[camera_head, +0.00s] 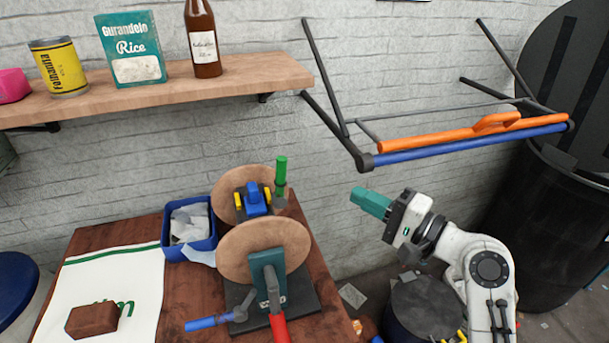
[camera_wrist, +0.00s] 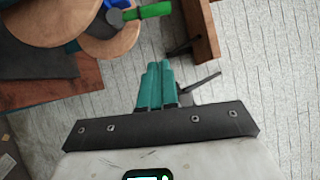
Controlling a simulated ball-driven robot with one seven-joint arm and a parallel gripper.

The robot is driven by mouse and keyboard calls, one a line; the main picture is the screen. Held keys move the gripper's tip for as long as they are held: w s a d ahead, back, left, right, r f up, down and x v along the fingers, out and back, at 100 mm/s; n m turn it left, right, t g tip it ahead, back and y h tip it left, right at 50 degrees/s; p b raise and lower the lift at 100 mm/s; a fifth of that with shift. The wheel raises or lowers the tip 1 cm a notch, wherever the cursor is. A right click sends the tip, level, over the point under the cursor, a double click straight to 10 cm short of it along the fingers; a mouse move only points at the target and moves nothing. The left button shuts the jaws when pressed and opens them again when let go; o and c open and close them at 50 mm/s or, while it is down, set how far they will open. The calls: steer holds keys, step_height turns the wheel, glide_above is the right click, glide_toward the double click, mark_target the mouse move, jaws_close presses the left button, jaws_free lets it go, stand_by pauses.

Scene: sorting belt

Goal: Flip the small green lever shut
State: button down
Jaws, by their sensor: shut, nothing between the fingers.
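The small green lever (camera_head: 281,172) stands upright at the back right of a device with two round wooden discs (camera_head: 264,250). A grey joint sits at its lower end. In the wrist view the lever (camera_wrist: 155,11) shows at the top edge, beyond my fingertips. My gripper (camera_head: 358,194) has teal fingers pressed together and empty. It is to the right of the lever, clearly apart from it, pointing left. In the wrist view its fingertips (camera_wrist: 158,66) point up the picture.
A blue lever (camera_head: 209,322) and a red lever (camera_head: 279,328) are at the device's front. A blue bin (camera_head: 189,249) stands behind left. A wooden shelf (camera_head: 160,93) and a folded rack (camera_head: 460,142) are on the wall. Open space lies between gripper and device.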

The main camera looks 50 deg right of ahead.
stand_by(0.3)
steer(key=b, duration=0.6)
glide_toward(281, 179)
steer(key=w+d+r, duration=0.2)
steer(key=w+d, duration=0.2)
steer(key=d, duration=0.1)
steer(key=shift+w+a+f+p, duration=0.2)
steer(key=shift+w+a+p, duration=0.35)
steer(key=shift+w+a, duration=0.7)
